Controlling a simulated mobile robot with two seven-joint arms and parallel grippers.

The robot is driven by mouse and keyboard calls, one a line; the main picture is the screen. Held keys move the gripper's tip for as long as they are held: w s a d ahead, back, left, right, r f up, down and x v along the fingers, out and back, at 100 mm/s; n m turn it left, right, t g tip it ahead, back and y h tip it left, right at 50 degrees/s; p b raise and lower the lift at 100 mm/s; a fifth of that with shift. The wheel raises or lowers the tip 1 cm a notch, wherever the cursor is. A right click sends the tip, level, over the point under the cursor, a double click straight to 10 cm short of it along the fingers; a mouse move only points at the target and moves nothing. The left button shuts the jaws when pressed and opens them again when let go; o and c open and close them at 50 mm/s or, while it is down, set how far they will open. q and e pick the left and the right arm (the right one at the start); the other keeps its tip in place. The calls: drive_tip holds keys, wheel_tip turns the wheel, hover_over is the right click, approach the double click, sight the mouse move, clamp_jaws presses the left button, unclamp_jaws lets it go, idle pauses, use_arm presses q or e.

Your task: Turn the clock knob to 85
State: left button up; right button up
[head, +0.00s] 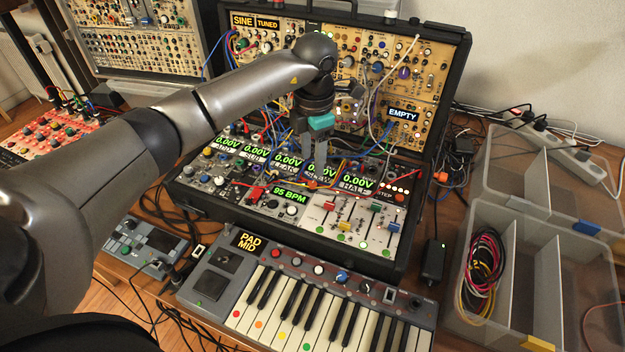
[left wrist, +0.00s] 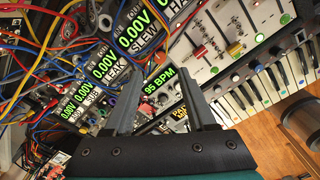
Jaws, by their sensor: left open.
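The clock module's display (head: 290,195) reads 95 BPM in green, low in the open synth case. Small knobs sit just below it, and I cannot tell for certain which is the clock knob. In the left wrist view the 95 BPM display (left wrist: 161,84) shows between my fingers, with the knob area below it partly hidden by them. My left gripper (head: 313,164) is open and empty, pointing down above the lower panel. It appears apart from the panel, a little up and right of the clock display. My right gripper is not in view.
Patch cables (head: 262,140) cross the case around my gripper. Sliders (head: 345,226) stand right of the clock, and a keyboard (head: 300,305) lies in front. Clear plastic bins (head: 515,250) stand at the right. A red-panel synth (head: 50,135) is at the left.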

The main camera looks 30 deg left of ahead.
sight(312, 183)
use_arm(q)
wheel_tip(312, 183, down, 7)
drive_tip(key=shift+w+f+b, duration=0.1)
drive_tip(key=shift+b, duration=0.45)
clamp_jaws()
idle(0.3)
